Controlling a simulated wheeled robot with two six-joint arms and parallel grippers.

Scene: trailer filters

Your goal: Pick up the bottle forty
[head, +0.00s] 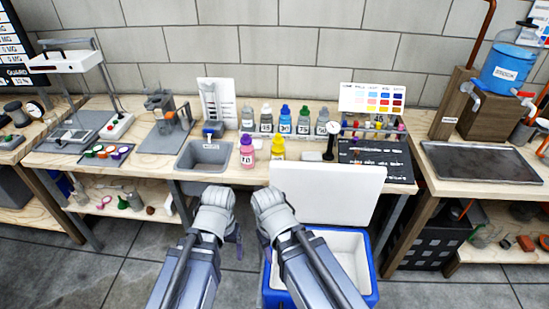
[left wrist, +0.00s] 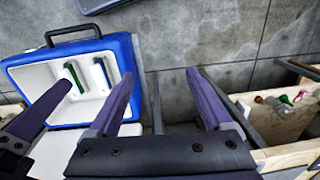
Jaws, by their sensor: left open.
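Several capped bottles stand upright on the workbench in the head view. The number forty cannot be read with certainty on any of them. A yellow bottle (head: 278,148) stands near the front edge with an unclear label, beside a pink bottle with a purple cap (head: 248,154) that seems to read 10. Behind them is a row of bottles, including a blue-capped one (head: 285,119) and a green-capped one (head: 303,121). My left gripper (head: 218,212) is in front of the bench, below the bottles. In the left wrist view its fingers (left wrist: 160,90) are apart and empty. My right gripper (head: 268,208) is beside it, its fingertips mostly hidden.
An open blue cooler (head: 372,298) stands on the floor before the bench, its white lid (head: 340,185) raised. A colour chart (head: 372,99) stands behind.

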